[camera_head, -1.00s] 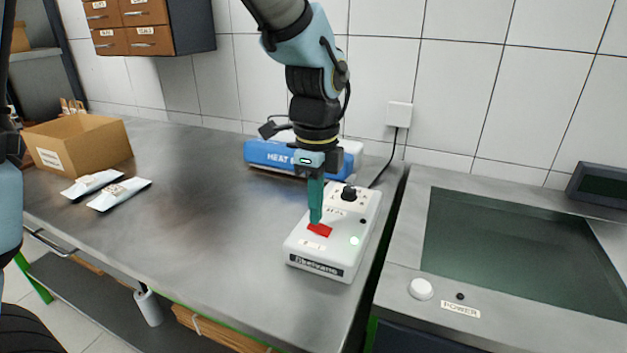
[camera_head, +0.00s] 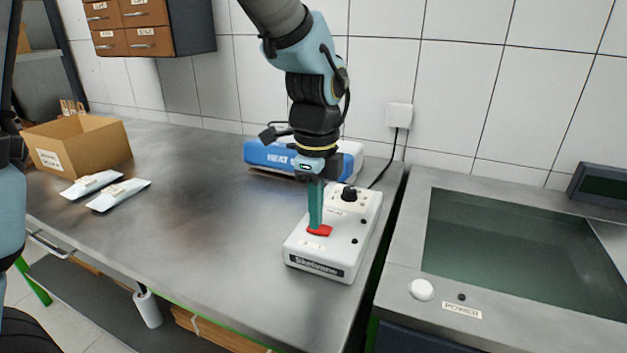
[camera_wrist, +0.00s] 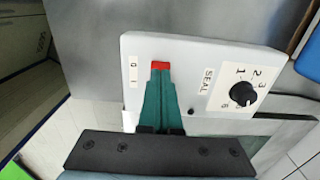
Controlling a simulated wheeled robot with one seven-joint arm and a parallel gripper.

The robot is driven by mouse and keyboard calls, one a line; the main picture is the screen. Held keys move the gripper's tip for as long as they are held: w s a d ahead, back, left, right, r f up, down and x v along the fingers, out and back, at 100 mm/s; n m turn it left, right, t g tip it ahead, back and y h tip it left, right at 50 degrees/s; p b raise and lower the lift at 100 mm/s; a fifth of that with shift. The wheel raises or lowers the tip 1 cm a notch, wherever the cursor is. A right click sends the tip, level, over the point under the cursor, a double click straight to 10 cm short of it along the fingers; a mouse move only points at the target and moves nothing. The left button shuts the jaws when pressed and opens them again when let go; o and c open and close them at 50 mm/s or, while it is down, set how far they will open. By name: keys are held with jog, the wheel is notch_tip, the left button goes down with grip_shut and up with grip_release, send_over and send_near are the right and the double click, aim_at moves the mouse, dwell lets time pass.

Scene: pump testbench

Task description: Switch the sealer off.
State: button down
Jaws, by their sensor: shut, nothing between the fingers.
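A white control box (camera_head: 318,264) stands at the front right of the bench, with a red rocker switch (camera_head: 324,232) and a black knob (camera_head: 349,193). My gripper (camera_head: 314,228) is shut and empty, its fingertips down at the red switch and seeming to touch it. The small lamp (camera_head: 355,241) on the box is dark. The wrist view shows the red switch (camera_wrist: 160,65) partly hidden by my fingers, beside "0" and "1" marks, and a "SEAL" label by the knob (camera_wrist: 242,94). A blue and white device marked "HEAT" (camera_head: 270,154) lies behind, partly hidden by my arm.
A sink-like basin unit (camera_head: 400,265) with a white power button (camera_head: 421,289) stands to the right, past a gap. A cardboard box (camera_head: 110,145) and two pale pouches (camera_head: 118,194) lie at the left. The middle of the bench (camera_head: 200,190) is clear.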

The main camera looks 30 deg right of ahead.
jog(key=shift+r+p, duration=3.15)
jog(key=shift+r, duration=0.35)
jog(key=w+a+n, duration=1.2)
jog(key=a, duration=0.3)
jog(key=a+f+n+t, duration=0.1)
jog(key=a+n, duration=1.5)
jog(key=a, duration=0.4)
jog(key=shift+w+f+t, duration=0.3)
jog(key=shift+w+f, duration=0.1)
jog(key=shift+w, duration=0.05)
